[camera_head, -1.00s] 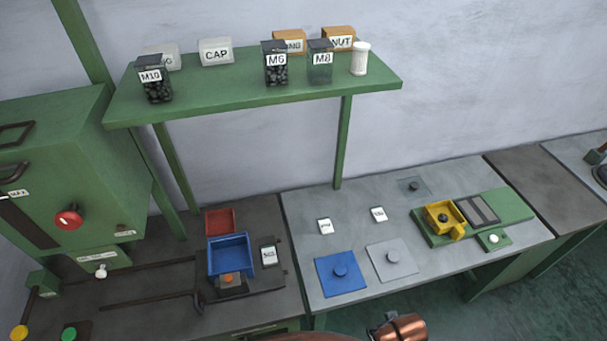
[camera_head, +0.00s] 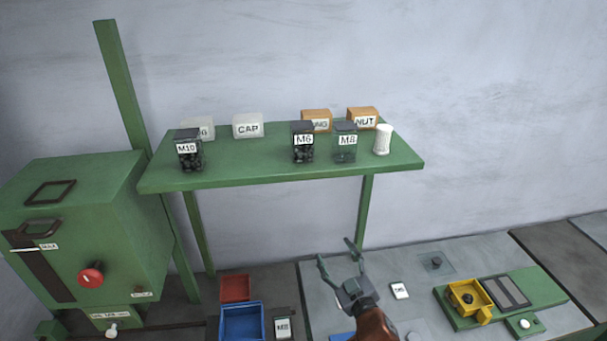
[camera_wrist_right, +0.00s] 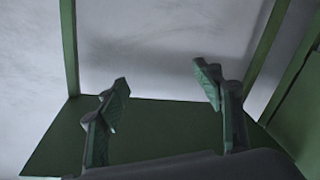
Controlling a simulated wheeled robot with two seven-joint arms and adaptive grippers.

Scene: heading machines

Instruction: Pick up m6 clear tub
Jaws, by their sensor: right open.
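The M6 clear tub (camera_head: 303,153) stands upright on the green shelf (camera_head: 240,176), with a dark lid, dark pieces inside and a white M6 label. The M8 tub (camera_head: 345,152) stands close to its right. My right gripper (camera_head: 338,262) is open and empty, below the shelf's front edge and in front of it, lower than the M6 tub and a little to its right. In the right wrist view its two spread fingers (camera_wrist_right: 160,100) show against the green surface and grey wall; no tub shows there. My left gripper is not in view.
The M10 tub (camera_head: 189,158) stands at the shelf's left, and a white bottle (camera_head: 382,140) at its right. CAP (camera_head: 248,126) and NUT (camera_head: 362,117) boxes stand behind. A shelf post (camera_head: 365,212) is near my right gripper. A blue bin (camera_head: 242,322) sits below.

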